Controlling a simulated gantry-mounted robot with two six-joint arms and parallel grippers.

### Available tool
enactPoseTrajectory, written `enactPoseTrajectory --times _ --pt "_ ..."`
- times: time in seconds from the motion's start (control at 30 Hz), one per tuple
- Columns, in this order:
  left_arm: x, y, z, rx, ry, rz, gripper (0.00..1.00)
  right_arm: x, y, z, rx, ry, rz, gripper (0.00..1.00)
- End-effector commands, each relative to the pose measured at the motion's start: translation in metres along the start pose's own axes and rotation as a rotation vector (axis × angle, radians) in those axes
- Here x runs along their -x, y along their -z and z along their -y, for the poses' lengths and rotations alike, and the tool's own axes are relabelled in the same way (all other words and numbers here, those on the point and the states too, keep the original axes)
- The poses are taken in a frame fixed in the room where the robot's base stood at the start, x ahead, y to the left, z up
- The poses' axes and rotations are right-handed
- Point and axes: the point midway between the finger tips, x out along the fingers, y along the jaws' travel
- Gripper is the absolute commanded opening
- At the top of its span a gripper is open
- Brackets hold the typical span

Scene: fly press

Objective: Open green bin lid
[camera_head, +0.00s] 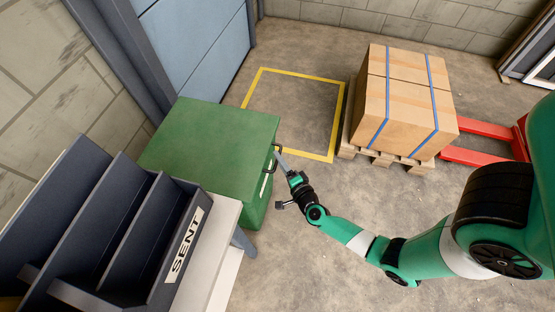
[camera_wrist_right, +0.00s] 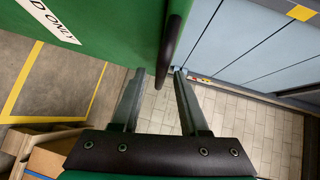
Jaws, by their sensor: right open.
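The green bin (camera_head: 258,207) stands beside the wall, and its flat green lid (camera_head: 212,135) lies closed on top. A dark bar handle (camera_head: 277,158) sits at the lid's right edge. In the right wrist view the handle (camera_wrist_right: 174,42) runs down from the top, and its lower end reaches between the fingertips. My right gripper (camera_head: 281,158) is at the handle, with its fingers (camera_wrist_right: 158,74) open and spread on either side of the handle's end. I cannot tell whether either finger touches it. My left gripper is not in view.
A dark sorter marked SENT (camera_head: 185,243) on a pale table (camera_head: 224,222) stands close in front of the bin. Boxes (camera_head: 408,100) on a pallet (camera_head: 390,158) and a red pallet jack (camera_head: 483,140) are to the right. The yellow-marked floor area (camera_head: 300,108) is clear.

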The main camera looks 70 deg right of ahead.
Motion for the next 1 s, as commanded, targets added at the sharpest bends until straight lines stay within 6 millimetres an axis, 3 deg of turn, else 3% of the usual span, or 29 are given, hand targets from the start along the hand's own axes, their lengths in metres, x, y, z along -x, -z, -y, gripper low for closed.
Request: enactPoseTrajectory --times 0.13,0.4,0.43,0.67,1.0 --pt "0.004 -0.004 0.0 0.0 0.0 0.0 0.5 -0.016 0.0 -0.001 0.0 0.001 0.0 0.44" --pt "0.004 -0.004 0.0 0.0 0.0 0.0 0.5 -0.018 0.0 0.0 0.001 -0.001 0.001 0.44" --pt "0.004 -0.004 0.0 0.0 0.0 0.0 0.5 -0.018 0.0 0.0 0.001 -0.001 0.001 0.42" --pt "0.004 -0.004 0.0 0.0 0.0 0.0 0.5 -0.018 0.0 0.0 0.0 0.0 0.001 0.01" --pt "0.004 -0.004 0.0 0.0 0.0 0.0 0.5 -0.018 0.0 0.001 0.0 0.0 0.001 0.0"
